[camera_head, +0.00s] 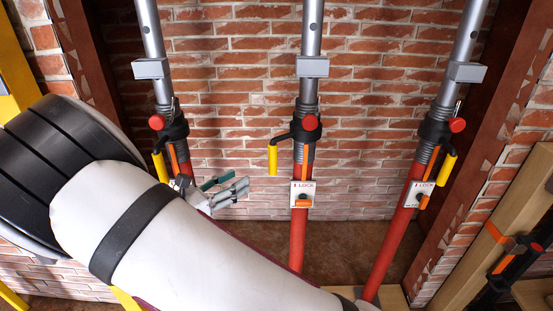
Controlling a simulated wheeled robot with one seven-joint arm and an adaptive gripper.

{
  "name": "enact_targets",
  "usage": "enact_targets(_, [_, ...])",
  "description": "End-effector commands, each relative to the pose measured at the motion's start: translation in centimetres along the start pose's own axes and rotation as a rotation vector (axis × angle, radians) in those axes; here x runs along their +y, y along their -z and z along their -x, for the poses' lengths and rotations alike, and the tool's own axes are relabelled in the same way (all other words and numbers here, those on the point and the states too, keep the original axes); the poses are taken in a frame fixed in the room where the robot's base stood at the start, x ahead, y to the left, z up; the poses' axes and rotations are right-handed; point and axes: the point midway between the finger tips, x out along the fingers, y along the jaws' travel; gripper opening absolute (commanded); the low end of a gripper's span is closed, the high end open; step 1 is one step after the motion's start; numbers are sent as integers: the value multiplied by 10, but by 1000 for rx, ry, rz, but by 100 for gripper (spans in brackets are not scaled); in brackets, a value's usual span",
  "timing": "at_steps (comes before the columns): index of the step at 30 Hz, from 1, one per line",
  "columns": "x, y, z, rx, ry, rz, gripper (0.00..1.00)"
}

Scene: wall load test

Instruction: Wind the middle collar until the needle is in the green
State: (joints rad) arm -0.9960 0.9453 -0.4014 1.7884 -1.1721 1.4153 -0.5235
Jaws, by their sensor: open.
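Three steel props stand before a brick wall. The middle prop's black collar (298,135) is around its threaded tube, with a red knob (310,122) and a yellow handle (272,160) hanging to its left. Below it is a white LOCK plate (303,188) with an orange lever (301,203) lying about level. A grey box (312,67) sits on the upper tube; I see no needle or green zone on it. My gripper (238,187) is open and empty, left of the middle LOCK plate, below the yellow handle's height and apart from the middle prop.
The left prop's collar (174,130) and right prop's collar (434,131) have similar knobs and yellow handles. My arm hides the left prop's lower part. Timber and a black-and-orange clamp (508,250) stand at the right. Open space lies between the middle and right props.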

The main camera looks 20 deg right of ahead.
Motion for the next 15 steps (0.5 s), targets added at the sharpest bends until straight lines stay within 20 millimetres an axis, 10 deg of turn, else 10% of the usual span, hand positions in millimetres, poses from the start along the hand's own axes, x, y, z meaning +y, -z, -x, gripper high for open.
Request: enact_targets(15, [0, 0, -80, -4, 2, 2, 41])
